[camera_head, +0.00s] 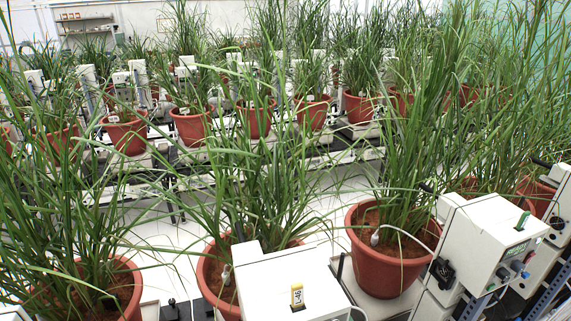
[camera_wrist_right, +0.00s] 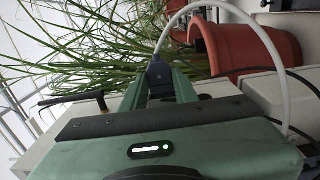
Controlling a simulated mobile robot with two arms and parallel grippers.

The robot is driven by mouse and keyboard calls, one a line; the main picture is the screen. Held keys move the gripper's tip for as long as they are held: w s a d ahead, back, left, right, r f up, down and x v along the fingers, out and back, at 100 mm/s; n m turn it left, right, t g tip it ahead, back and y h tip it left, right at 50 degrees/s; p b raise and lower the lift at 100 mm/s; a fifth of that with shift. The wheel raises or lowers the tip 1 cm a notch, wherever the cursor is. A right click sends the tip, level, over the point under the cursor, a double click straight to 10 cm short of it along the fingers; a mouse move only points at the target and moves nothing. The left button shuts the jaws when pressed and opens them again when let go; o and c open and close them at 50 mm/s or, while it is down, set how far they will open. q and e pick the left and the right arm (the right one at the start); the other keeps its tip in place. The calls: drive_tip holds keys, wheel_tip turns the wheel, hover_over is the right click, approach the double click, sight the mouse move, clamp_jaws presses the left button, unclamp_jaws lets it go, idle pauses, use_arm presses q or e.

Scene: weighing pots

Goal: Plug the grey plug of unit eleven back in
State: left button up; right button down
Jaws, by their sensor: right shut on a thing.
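My right gripper (camera_wrist_right: 158,88) is in the right wrist view, its two green fingers shut on a dark grey plug (camera_wrist_right: 157,70). A white cable (camera_wrist_right: 202,4) rises from the plug and loops over to the right. Whether the plug touches a socket is hidden. My left gripper is not in view.
Terracotta pots of tall grass stand close by, one (camera_head: 388,262) between the two front units, another (camera_head: 212,275) behind the front unit. It is likely one of these pots (camera_wrist_right: 230,48) beside my right gripper. Long leaves hang across the space. Rows of potted plants fill the back.

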drive_tip(key=shift+s+a, duration=0.3)
drive_tip(key=shift+a, duration=0.5)
drive_tip(key=c, duration=1)
unclamp_jaws()
drive_tip(key=b+v, duration=0.3)
drive_tip(key=v, duration=0.4)
drive_tip(key=shift+s+d+b, duration=0.1)
drive_tip(key=shift+s+b, duration=0.25)
drive_tip(key=shift+b, duration=0.05)
